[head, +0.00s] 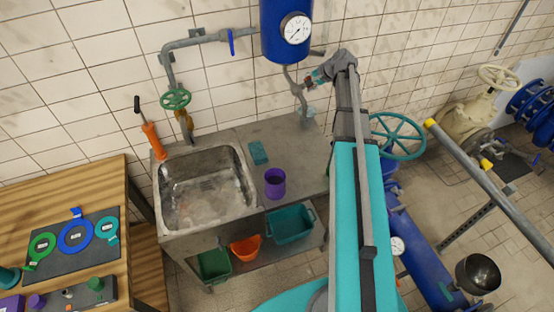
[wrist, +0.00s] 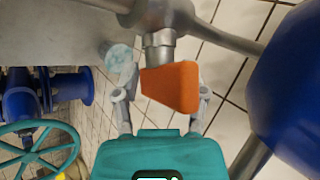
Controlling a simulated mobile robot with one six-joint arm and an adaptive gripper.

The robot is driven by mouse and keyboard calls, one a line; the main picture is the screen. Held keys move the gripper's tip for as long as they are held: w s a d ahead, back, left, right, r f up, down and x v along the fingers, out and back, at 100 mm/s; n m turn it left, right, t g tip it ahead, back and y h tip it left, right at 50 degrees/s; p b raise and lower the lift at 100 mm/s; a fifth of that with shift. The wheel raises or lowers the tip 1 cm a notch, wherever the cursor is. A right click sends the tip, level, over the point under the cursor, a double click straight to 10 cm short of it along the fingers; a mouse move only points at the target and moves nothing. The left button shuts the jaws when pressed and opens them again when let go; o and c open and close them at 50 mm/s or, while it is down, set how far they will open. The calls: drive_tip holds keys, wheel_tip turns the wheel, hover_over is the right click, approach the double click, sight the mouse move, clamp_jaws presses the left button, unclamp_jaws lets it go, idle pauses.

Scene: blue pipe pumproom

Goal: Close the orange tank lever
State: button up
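The orange tank lever (wrist: 170,88) is a flat orange handle on a metal valve stem, seen large in the wrist view. My gripper (wrist: 166,82) has one finger on each side of the lever, with a narrow gap visible at each side, so it looks open around it. In the head view my gripper (head: 317,76) is at the pipe below the blue tank (head: 274,38). The lever shows there only as a small reddish patch (head: 308,83), mostly hidden. The tank's blue side also fills the right of the wrist view (wrist: 292,90).
A grey pipe (head: 291,78) runs down from the tank to the counter. The metal sink counter (head: 290,142) holds a purple cup (head: 275,182) and a teal sponge (head: 258,153). A teal handwheel (head: 398,137) is right of my arm. Tiled wall lies behind.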

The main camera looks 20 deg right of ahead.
drive_tip(key=shift+n+t+b, duration=0.3)
drive_tip(key=shift+s+d+r+p, duration=0.1)
drive_tip(key=shift+r+p, duration=0.2)
drive_tip(key=shift+r, duration=0.05)
drive_tip(key=p+v, duration=0.9)
drive_tip(key=v, duration=0.4)
drive_tip(key=s+a+f+n+g+h+b, duration=0.1)
drive_tip(key=s+a+f+n+g+b, duration=0.1)
drive_tip(key=a+f, duration=0.5)
drive_tip(key=s+a+f+n+g+h+b, duration=0.1)
drive_tip(key=s+a+f+n+g+b, duration=0.1)
drive_tip(key=s+a+f+n+b, duration=0.2)
drive_tip(key=s+a+f+n+g+h+b, duration=0.1)
drive_tip(key=s+a+f+n+g+b, duration=0.1)
drive_tip(key=s+a+f+b, duration=0.5)
drive_tip(key=a+f+b, duration=0.2)
drive_tip(key=a+f, duration=0.1)
drive_tip(key=a, duration=0.3)
drive_tip(key=shift+s+a+f+n+g, duration=0.15)
drive_tip(key=shift+s+a+n+g, duration=0.15)
drive_tip(key=shift+n, duration=0.1)
